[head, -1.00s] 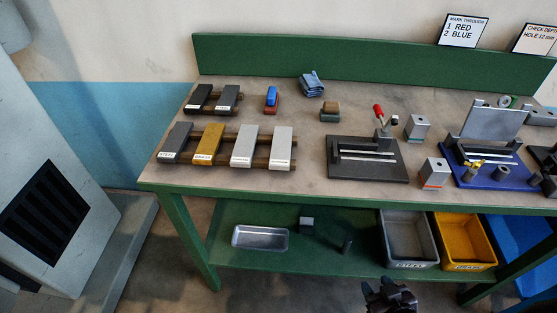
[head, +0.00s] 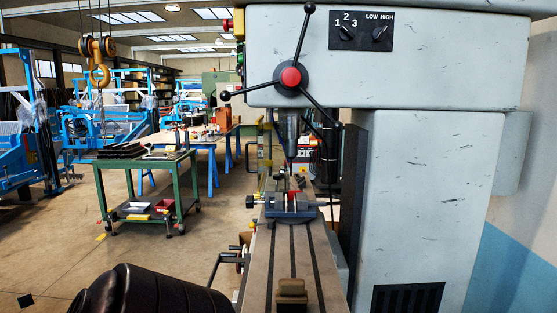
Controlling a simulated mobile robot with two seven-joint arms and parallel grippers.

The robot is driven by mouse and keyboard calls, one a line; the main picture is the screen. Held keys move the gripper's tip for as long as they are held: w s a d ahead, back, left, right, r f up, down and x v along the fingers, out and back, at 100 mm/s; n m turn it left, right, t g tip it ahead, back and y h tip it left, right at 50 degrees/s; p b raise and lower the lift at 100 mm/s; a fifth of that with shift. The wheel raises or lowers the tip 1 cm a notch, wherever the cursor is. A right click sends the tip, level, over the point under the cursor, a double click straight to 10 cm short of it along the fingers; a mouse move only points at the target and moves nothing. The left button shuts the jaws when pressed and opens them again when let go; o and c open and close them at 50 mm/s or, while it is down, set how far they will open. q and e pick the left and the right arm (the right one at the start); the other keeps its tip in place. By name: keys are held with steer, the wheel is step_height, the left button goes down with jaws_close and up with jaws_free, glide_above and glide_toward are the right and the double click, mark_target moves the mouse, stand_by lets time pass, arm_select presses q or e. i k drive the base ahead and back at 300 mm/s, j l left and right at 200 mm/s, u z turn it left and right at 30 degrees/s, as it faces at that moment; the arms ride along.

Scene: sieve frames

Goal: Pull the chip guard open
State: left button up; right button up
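A large grey drilling or milling machine (head: 430,190) fills the right half of the head view. Its spindle (head: 291,135) points down over the slotted machine table (head: 283,265). A thin yellow-edged piece (head: 265,150) stands just left of the spindle; it may be the chip guard, but it is too small to tell whether it is open or shut. A blue-grey vise (head: 290,207) with a small red part sits on the table below the spindle. Neither of my grippers is in view. A black rounded shape at the lower left appears to be my arm.
A three-armed feed handle with a red hub (head: 291,77) juts out from the machine head. A brown block (head: 291,290) is on the table's near end. A green cart (head: 148,180) stands on the left, with open floor before it.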

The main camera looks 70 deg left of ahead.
mark_target(267, 162)
steer(key=u, duration=1.25)
steer(key=j+u, duration=0.65)
steer(key=i+j, duration=0.1)
steer(key=j, duration=0.3)
steer(key=i+j, duration=0.15)
steer(key=j, duration=0.2)
steer(key=i+l+u, duration=0.1)
